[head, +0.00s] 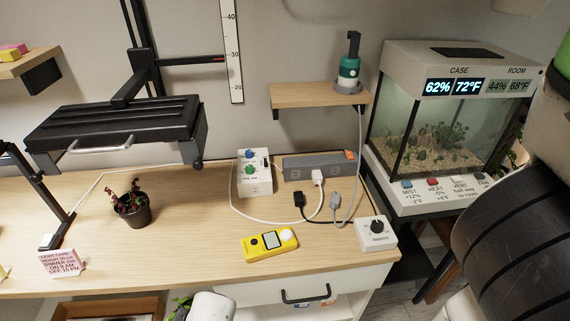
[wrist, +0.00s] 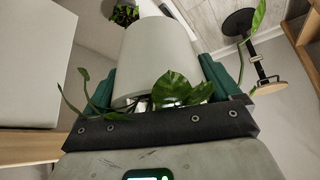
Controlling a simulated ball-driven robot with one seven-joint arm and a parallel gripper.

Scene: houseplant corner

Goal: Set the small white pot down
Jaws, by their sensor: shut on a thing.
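The small white pot (wrist: 160,58) fills the middle of the wrist view, its narrow end away from the wrist and its wide rim towards it. My gripper (wrist: 157,72) is shut on it, with a green finger on each side. Green leaves (wrist: 172,90) spill out at the rim, close to the dark bar of my gripper. The soil is mostly hidden. In the head view, a white rounded form (head: 211,306) with green leaves beside it shows at the bottom edge. It is cut off, and I cannot tell whether it is the held pot.
The wooden bench (head: 190,245) has bare room around the dark potted plant (head: 132,210). A yellow meter (head: 270,243), a white dial box (head: 376,234), a control box (head: 255,172) and a power strip (head: 318,166) with cables occupy its right. A black lamp (head: 118,125) hangs above.

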